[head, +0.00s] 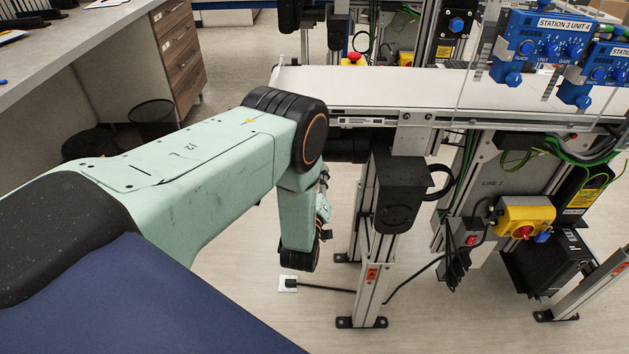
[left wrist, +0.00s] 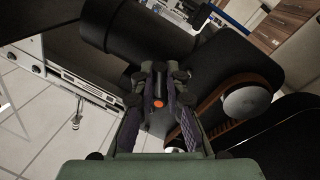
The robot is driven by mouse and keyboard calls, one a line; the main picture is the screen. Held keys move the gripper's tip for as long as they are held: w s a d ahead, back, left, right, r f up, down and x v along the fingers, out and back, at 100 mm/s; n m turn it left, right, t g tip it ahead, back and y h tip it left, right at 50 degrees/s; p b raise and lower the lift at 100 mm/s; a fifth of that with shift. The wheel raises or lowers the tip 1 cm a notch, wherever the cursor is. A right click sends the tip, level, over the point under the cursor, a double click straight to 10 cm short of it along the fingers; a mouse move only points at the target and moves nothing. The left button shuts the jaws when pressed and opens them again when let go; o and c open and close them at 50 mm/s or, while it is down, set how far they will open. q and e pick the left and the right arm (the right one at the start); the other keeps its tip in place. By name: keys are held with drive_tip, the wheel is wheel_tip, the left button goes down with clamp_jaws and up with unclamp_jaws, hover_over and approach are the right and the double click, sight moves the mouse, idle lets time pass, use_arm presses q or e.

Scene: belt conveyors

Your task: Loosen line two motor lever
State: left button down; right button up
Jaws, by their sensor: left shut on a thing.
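The black line two motor (head: 347,143) lies under the conveyor's near end, beside the black drive housing (head: 400,195), partly hidden by my left arm. In the left wrist view the motor's dark round body (left wrist: 125,32) fills the upper middle. My left gripper (left wrist: 160,72) is shut on a small dark lever (left wrist: 158,92) with an orange spot, just below the motor body. The fingers cover much of the lever, so its angle is unclear. In the head view only part of the left gripper (head: 323,182) shows behind my wrist. My right gripper is not in view.
The white conveyor belt (head: 420,88) runs above on aluminium legs (head: 368,260). A yellow switch box (head: 525,215) and a black cable hang at right. Blue control units (head: 545,45) stand above the belt. A drawer cabinet (head: 180,50) is at left. Floor below is mostly clear.

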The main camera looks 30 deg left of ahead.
use_arm(q)
drive_tip(key=n, duration=0.2)
drive_tip(key=d+n+b, duration=0.1)
drive_tip(key=shift+w+r, duration=0.2)
drive_tip(key=shift+w, duration=0.1)
drive_tip(key=n, duration=0.1)
drive_tip(key=r+n+y, duration=0.1)
drive_tip(key=n, duration=0.1)
drive_tip(key=d+n, duration=0.1)
drive_tip(key=n, duration=0.1)
drive_tip(key=shift+w+r+y+b, duration=0.15)
drive_tip(key=shift+w+y+b, duration=0.1)
drive_tip(key=shift+y+b, duration=0.1)
drive_tip(key=shift+w+d+r+n+y+p, duration=0.1)
drive_tip(key=shift+r+n+y, duration=0.25)
drive_tip(key=shift+n, duration=1)
drive_tip(key=shift+s+r+n+y+p, duration=0.1)
drive_tip(key=shift+r+n+y, duration=0.25)
drive_tip(key=shift+n, duration=0.95)
drive_tip(key=shift+w+d+r+n+y+p, duration=0.1)
drive_tip(key=shift+r+n+y, duration=0.2)
drive_tip(key=shift+n, duration=1.05)
drive_tip(key=shift+r+g, duration=0.1)
drive_tip(key=shift+g, duration=0.2)
drive_tip(key=c, duration=1.4)
unclamp_jaws()
drive_tip(key=shift+r, duration=0.1)
drive_tip(key=shift+o, duration=0.2)
